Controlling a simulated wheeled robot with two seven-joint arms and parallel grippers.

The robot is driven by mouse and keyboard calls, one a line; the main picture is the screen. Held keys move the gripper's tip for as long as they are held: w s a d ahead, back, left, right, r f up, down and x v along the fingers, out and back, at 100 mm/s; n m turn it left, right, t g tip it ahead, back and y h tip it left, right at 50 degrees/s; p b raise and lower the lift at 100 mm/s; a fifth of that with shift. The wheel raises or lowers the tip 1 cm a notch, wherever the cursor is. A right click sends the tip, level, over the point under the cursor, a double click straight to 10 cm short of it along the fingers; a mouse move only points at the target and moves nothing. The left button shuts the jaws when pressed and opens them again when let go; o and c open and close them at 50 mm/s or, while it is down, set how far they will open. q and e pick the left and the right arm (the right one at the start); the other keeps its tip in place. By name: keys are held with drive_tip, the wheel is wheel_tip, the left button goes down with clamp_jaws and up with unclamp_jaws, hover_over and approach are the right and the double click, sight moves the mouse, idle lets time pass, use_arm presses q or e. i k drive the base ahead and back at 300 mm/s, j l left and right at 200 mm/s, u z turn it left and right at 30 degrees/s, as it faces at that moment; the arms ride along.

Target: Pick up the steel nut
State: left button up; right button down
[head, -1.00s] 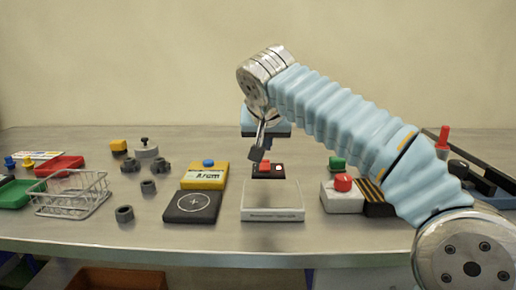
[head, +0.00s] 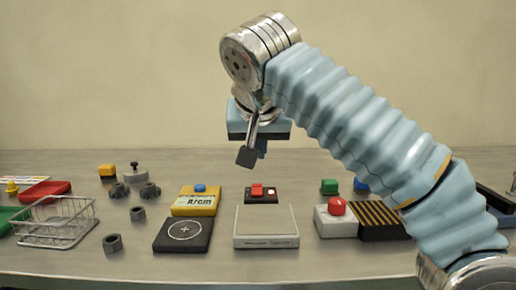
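Several dark grey nuts stand or lie on the left part of the table: one near the front (head: 113,243), one behind it (head: 138,214), and two further back, at left (head: 119,190) and right (head: 150,190). I cannot tell by colour which is the steel nut. My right gripper (head: 254,156) hangs in the air above the middle of the table, to the right of the nuts and well apart from them. Its fingers point down and partly overlap, and I see nothing held. My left gripper is out of view.
A wire basket (head: 55,240) stands left of the nuts. A grey knobbed weight (head: 135,172) and a yellow block (head: 107,170) are behind them. A yellow meter (head: 194,207), black pad (head: 183,246), white scale (head: 266,241) and red-button box (head: 335,228) stand right.

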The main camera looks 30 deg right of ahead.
sight(137, 213)
drive_tip(key=k+j, duration=0.8)
drive_tip(key=k, duration=0.05)
